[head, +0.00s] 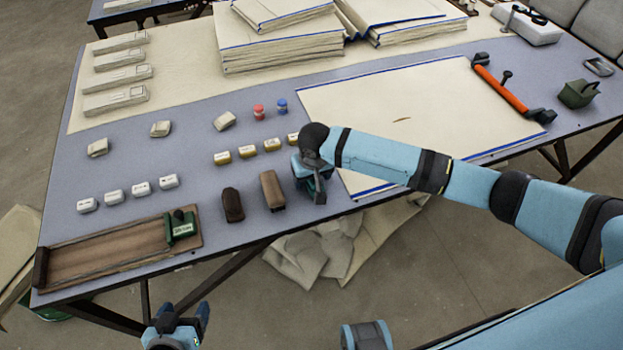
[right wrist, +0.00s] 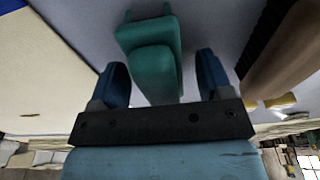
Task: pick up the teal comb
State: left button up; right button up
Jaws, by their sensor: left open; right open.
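The teal comb (right wrist: 153,62) shows in the right wrist view as a teal, blocky shape lying on the grey table between my two blue fingers. My right gripper (right wrist: 163,62) is open, with one finger on each side of the comb; I cannot tell whether either finger touches it. In the head view my right gripper (head: 311,184) is low at the table's front edge, right of the brown block, and largely hides the comb. My left gripper (head: 184,312) is open and empty, below and in front of the table edge.
A light brown block (head: 272,190) and a dark brown block (head: 232,205) stand left of my right gripper. A blue-edged cream sheet (head: 400,105) lies behind my right arm. A wooden board (head: 105,258) with a green tool (head: 182,225) is at the left.

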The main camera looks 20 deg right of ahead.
jog(key=shift+f, duration=0.3)
jog(key=c, duration=1)
jog(key=shift+r, duration=0.1)
notch_tip(320, 180, up, 20)
jog(key=p, duration=0.2)
jog(key=shift+p, duration=0.3)
